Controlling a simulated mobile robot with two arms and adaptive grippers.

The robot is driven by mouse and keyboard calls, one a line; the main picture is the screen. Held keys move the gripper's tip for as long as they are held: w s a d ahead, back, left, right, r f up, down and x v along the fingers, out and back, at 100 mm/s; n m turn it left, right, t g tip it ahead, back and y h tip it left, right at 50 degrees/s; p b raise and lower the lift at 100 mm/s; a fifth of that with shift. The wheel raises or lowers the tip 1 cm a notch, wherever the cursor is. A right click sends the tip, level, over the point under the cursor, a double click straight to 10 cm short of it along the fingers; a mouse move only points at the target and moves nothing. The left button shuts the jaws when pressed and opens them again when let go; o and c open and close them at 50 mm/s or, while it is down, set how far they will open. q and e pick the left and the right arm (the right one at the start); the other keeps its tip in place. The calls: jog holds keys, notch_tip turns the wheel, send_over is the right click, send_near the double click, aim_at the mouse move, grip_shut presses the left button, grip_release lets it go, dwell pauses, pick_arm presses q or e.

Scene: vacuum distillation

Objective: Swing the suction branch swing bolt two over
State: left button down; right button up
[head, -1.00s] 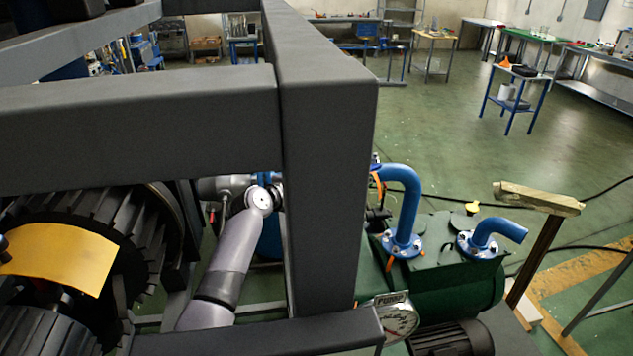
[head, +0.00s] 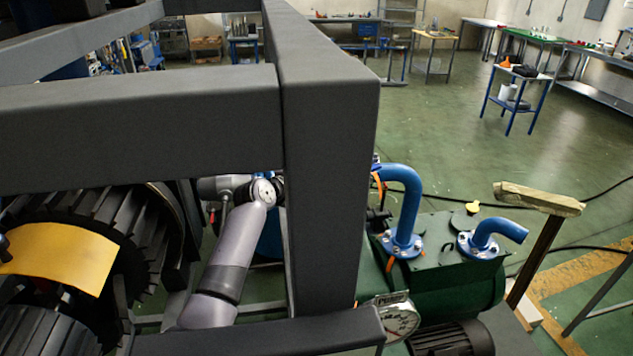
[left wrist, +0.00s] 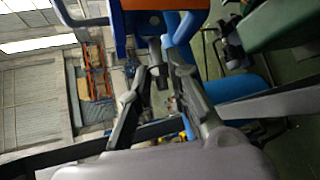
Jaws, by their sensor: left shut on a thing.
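In the left wrist view my left gripper (left wrist: 160,66) reaches up from the bottom, its two dark fingers close around a small dark bolt-like part (left wrist: 157,72). This looks like a swing bolt, but which one I cannot tell. It sits just below an orange flange-like piece (left wrist: 148,4) and beside a blue pipe (left wrist: 187,27). In the head view a thick grey frame post hides the left gripper and the bolt; only my grey arm shows left of the post. My right gripper is in neither view.
The grey frame post (head: 325,170) and crossbeam (head: 140,135) stand close in front. Right of the post is a green pump tank (head: 450,260) with bent blue pipes (head: 402,210) and a pressure gauge (head: 401,320). A wooden-topped post (head: 537,199) stands right; open floor lies beyond.

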pick_arm(q)
jog(key=shift+w+d+r+m+g+y, duration=0.1)
jog(key=shift+d+r+m+g+y, duration=0.2)
jog(key=shift+r+m+y, duration=0.3)
jog(key=shift+w+d+r+m+g+y, duration=0.15)
jog(key=shift+r+m+g+y, duration=0.15)
jog(key=shift+r+y, duration=0.4)
jog(key=shift+s+d+r+m+g+y, duration=0.1)
jog(key=shift+d+r+m+g+y, duration=0.25)
jog(key=shift+y, duration=0.45)
jog(key=shift+a, duration=0.1)
jog(key=c, duration=1.9)
grip_release()
jog(key=shift+o, duration=0.9)
jog(key=shift+w+f, duration=0.15)
jog(key=shift+f, duration=0.05)
jog(key=v, duration=1.2)
